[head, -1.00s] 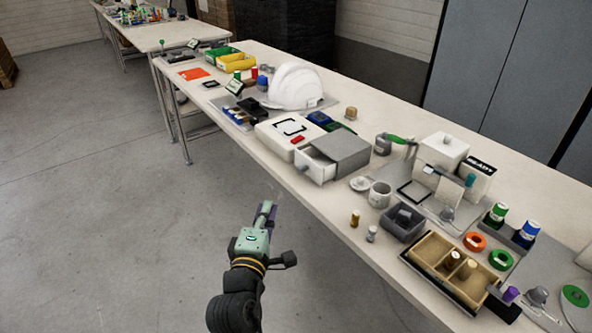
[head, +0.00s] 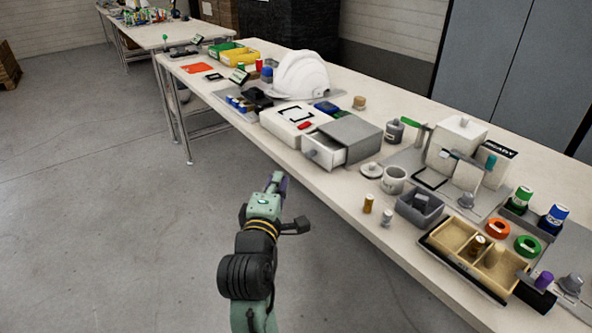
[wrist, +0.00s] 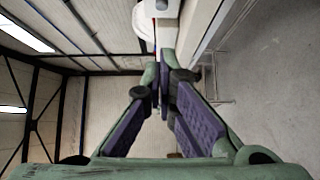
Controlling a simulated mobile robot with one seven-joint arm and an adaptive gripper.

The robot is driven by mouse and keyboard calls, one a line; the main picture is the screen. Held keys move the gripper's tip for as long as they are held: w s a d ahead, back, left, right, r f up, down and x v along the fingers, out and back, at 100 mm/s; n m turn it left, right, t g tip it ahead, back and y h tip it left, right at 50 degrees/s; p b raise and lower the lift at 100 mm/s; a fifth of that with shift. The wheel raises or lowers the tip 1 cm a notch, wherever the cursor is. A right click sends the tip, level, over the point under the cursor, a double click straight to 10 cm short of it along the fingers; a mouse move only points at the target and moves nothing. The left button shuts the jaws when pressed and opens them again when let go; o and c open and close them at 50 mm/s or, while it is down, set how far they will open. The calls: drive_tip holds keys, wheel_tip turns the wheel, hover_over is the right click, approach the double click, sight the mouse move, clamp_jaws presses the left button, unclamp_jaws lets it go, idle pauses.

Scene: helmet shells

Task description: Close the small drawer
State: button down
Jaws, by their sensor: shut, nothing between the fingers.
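The small drawer (head: 323,152) sticks out of a grey box (head: 358,138) on the long table. Its white front with a round grey knob faces the table's front edge, and its inside shows from above. My gripper (head: 277,177) is in front of the table edge, below and left of the drawer, apart from it. Its fingers are shut and empty. In the wrist view my gripper (wrist: 164,75) shows its two purple-padded fingers together at the tips. The drawer cannot be made out in the wrist view.
A white box (head: 284,122) stands left of the grey box, with a white helmet (head: 302,75) behind it. The floor before the table is clear.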

drive_tip(key=shift+w+d+r+p, duration=0.1)
drive_tip(key=shift+w+d+p, duration=0.2)
drive_tip(key=shift+w+d, duration=0.7)
drive_tip(key=shift+w+d+r+p, duration=0.1)
drive_tip(key=shift+w+d+p, duration=0.2)
drive_tip(key=shift+w, duration=1.2)
drive_tip(key=shift+w+d+p, duration=0.25)
drive_tip(key=shift+w+d, duration=0.5)
drive_tip(key=shift+w, duration=0.5)
drive_tip(key=shift+w+d+r+p, duration=0.15)
drive_tip(key=shift+w+d+p, duration=0.5)
drive_tip(key=shift+d+p, duration=0.25)
drive_tip(key=shift+w+d, duration=0.1)
drive_tip(key=shift+d, duration=0.1)
drive_tip(key=shift+a+f, duration=0.2)
